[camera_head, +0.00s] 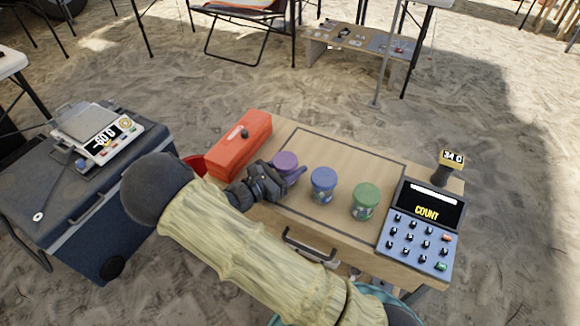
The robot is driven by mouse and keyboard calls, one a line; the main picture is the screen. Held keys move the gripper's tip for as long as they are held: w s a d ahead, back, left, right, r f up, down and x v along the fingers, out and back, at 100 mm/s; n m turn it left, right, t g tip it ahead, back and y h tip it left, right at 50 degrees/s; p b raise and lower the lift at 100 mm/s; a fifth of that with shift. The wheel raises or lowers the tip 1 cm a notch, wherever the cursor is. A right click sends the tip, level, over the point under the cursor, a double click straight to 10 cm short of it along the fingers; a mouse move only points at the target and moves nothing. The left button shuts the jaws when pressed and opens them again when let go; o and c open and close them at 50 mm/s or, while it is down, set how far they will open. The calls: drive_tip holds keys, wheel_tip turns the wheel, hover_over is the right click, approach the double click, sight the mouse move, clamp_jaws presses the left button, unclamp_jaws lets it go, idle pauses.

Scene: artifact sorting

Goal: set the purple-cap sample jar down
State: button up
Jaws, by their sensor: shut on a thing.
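The purple-cap sample jar (286,160) is at the left of a row of jars over the wooden table top. My gripper (284,177) is shut on it, reaching in from the left, and hides much of its body. I cannot tell whether its base touches the table. A blue-cap jar (323,184) stands upright just to its right, with a green-cap jar (365,201) further right. The jars are at a dark-outlined rectangle on the wooden table (300,141).
A red toolbox (240,144) lies left of the jars, with a red container (196,164) partly behind my arm. A counting device (420,226) with keypad and display stands at the right. A scale (97,133) sits on a blue cooler (60,205). The outlined area behind the jars is clear.

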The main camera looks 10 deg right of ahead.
drive_tip(key=shift+f, duration=0.1)
drive_tip(key=o, duration=1)
drive_tip(key=shift+c, duration=0.2)
drive_tip(key=shift+a+r, duration=0.1)
drive_tip(key=shift+r, duration=0.1)
drive_tip(key=p+v, duration=0.2)
drive_tip(key=v, duration=1)
drive_tip(key=shift+f+p, duration=0.1)
drive_tip(key=shift+p, duration=0.25)
